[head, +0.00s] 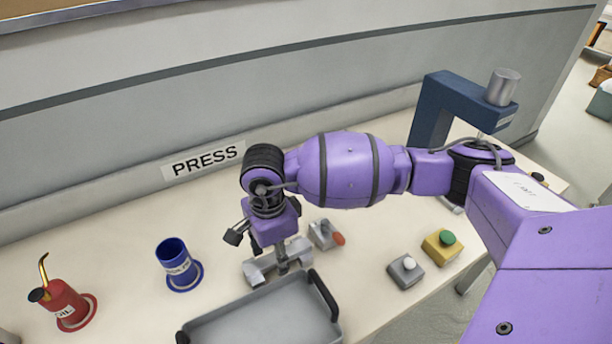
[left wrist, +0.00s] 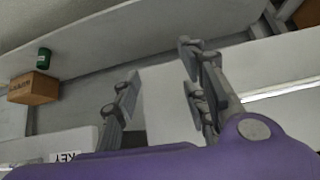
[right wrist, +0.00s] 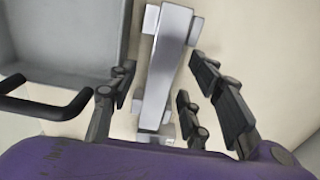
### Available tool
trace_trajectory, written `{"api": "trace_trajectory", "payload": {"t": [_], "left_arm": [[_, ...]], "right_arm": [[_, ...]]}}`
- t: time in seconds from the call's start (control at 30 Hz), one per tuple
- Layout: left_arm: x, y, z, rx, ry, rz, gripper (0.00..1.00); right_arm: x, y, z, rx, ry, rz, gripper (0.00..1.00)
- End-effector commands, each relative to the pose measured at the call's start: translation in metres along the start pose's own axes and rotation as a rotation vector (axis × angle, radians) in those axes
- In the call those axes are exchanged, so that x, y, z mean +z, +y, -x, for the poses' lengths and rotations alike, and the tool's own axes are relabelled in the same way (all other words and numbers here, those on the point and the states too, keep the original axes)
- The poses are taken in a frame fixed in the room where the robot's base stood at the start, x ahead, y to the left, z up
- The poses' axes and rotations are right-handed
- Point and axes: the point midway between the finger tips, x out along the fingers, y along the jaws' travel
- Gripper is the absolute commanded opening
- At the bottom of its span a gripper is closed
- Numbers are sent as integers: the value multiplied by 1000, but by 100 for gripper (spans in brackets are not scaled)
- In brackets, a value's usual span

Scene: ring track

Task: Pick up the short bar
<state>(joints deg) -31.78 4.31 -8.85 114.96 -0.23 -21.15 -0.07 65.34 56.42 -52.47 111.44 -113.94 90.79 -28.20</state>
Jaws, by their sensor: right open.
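A grey metal bar (right wrist: 168,65), which looks like the short bar, lies across a pale metal rest (right wrist: 150,112) in the right wrist view. In the head view the rest (head: 262,270) stands behind the grey tray, and my right gripper partly hides the bar there. My right gripper (head: 266,243) points down just above it. Its fingers are open, one on each side of the bar in the right wrist view, with gaps visible. My left gripper (left wrist: 160,92) is outside the head view; its fingers are apart and empty in the left wrist view.
A grey tray (head: 255,322) with black handles is in front. A blue cup (head: 173,258) and red oil can (head: 63,300) stand left. A red-tipped clamp (head: 325,236), grey button box (head: 405,272) and yellow button box (head: 440,246) are right. A blue press (head: 432,105) stands behind my arm.

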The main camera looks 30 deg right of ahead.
Motion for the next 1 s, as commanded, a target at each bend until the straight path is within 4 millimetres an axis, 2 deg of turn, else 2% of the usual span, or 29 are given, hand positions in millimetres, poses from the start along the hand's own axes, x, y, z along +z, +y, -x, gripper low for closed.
{"api": "trace_trajectory", "payload": {"t": [0.03,0.3,0.37,0.77,0.87,1.0], "left_arm": [[1,0,0,0,-1,0,40],[6,-1,2,-2,-11,1,40],[8,-1,3,-3,-14,1,40],[12,-2,5,-4,-21,1,40],[11,-2,4,-4,-19,0,40],[7,-1,3,-2,-13,-1,40]], "right_arm": [[1,-2,2,-4,0,1,41],[1,-2,2,-5,-1,1,6],[1,-2,2,-5,-1,1,0],[1,-3,8,-7,-1,1,0],[1,-3,18,-8,-2,2,0],[1,1,39,-8,-2,3,0]]}}
